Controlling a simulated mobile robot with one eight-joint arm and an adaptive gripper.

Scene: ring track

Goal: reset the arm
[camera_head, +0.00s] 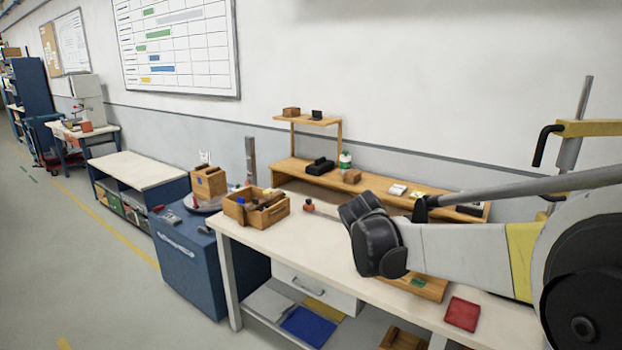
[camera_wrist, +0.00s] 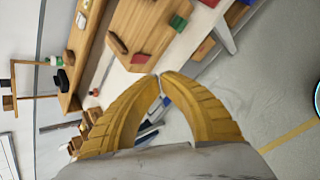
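My arm (camera_head: 450,255) reaches in from the right of the head view, over the workbench (camera_head: 500,315). A dark joint of it hangs above the bench top. My gripper is not clearly seen there. In the wrist view my gripper (camera_wrist: 160,76) shows two curved yellow fingers with their tips together or almost so. Nothing is seen held between them. Beyond the fingertips is a wooden board (camera_wrist: 150,25) with a brown piece (camera_wrist: 117,42), a green block (camera_wrist: 178,23) and a red piece (camera_wrist: 140,58) on or by it.
An open wooden box (camera_head: 256,208) with tools stands at the bench's left end. A wooden shelf (camera_head: 380,187) runs along its back. A red flat item (camera_head: 462,313) lies near the front. A blue cabinet (camera_head: 190,262) stands left of the bench. Floor at the left is clear.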

